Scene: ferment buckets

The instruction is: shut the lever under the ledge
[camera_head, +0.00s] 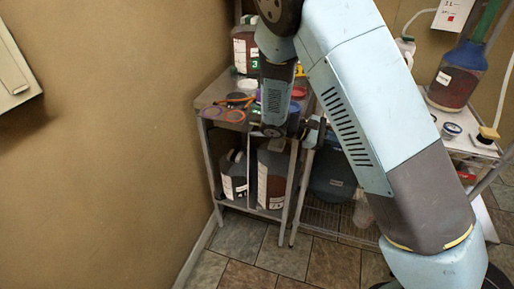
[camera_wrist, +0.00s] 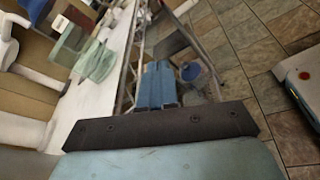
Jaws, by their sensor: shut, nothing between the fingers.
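My gripper (camera_wrist: 157,85) shows in the wrist view as two blue fingers side by side, closed together with nothing between them. Beyond the fingers are thin metal frame bars and part of a round blue thing (camera_wrist: 190,70). In the head view my arm crosses the middle and folds down in front of a metal shelf cart (camera_head: 206,150); the gripper's end is mostly hidden or too small to read there. I cannot make out the lever in either view. The cart's top shelf makes a ledge (camera_head: 212,97), and its underside is largely hidden.
Dark jugs (camera_head: 235,178) stand on the cart's lower shelf, and another jug (camera_head: 245,48) stands on top. A blue vessel (camera_head: 332,178) sits low behind my arm. A blue-topped bottle (camera_head: 458,78) stands on the right-hand shelf. Tiled floor (camera_head: 235,238) in front is clear.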

